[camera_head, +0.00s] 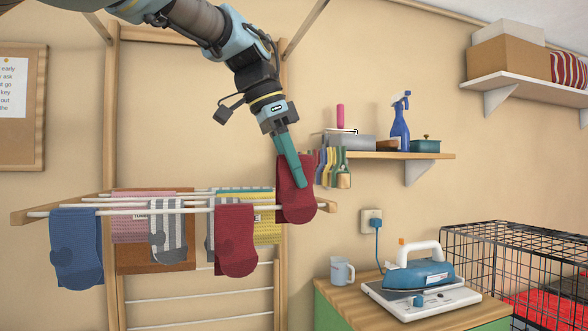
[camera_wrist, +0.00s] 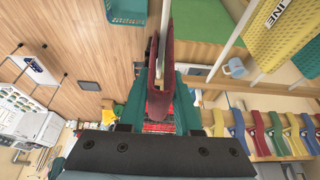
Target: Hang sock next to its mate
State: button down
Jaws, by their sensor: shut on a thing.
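My gripper (camera_head: 299,183) is shut on a dark red sock (camera_head: 296,208) at the right end of the wall drying rack. The sock hangs toe down, its upper part behind the teal fingers. Its mate, another dark red sock (camera_head: 236,243), hangs over the front rod to the left, with a gap between them. In the wrist view, the held sock (camera_wrist: 158,98) is between the teal fingers, and a pale rod shows between or beside its dark red layers. I cannot tell whether the sock rests on the rod.
A blue sock (camera_head: 77,250) and a grey striped sock (camera_head: 168,232) hang further left; towels hang behind.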

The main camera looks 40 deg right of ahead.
aim_at(290, 204)
jog(key=shift+f+b, duration=2.75)
jog(key=shift+f, duration=1.2)
jog(key=c, duration=0.5)
grip_release()
jog(key=v, duration=1)
jog(key=shift+a+r, duration=0.15)
jog(key=shift+r, duration=0.2)
